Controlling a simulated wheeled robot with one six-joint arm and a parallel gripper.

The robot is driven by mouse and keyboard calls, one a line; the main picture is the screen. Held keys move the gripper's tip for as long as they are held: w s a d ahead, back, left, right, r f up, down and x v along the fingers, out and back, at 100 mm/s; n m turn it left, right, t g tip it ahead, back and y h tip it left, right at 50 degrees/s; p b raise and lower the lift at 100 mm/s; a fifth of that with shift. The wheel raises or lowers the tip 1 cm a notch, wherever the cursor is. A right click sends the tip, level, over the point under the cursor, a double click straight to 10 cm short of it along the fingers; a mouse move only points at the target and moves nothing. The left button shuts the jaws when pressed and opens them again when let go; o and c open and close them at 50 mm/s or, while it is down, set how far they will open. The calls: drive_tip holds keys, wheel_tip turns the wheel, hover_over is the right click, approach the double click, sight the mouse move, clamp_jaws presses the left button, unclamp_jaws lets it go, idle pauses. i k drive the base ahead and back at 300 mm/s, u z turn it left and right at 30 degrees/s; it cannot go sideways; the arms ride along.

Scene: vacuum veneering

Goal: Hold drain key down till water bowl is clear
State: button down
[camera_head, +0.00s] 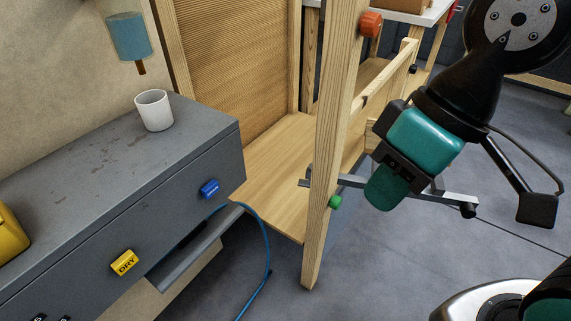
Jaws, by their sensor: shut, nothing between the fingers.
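The water bowl (130,37) is a blue translucent cylinder on the wall at the upper left, above the grey cabinet. Its blue tint fills most of its height. A small brown piece, seemingly the drain key (140,67), hangs from its underside. My gripper (382,190) is at the right, far from the bowl and in front of the wooden frame. It is shut, with nothing seen in it. Nothing touches the drain key.
A white cup (154,110) stands on the grey cabinet (75,165) below the bowl. Blue (209,188) and yellow DRY (124,262) knobs stick out of its front. A wooden post (327,170) stands between my gripper and the cabinet. A blue hose (268,250) runs to the floor.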

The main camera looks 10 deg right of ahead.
sight(212, 187)
drive_tip(key=z, duration=1.15)
drive_tip(key=k, duration=1.55)
drive_tip(key=u, duration=1.9)
drive_tip(key=i, duration=0.5)
drive_tip(key=u, duration=0.05)
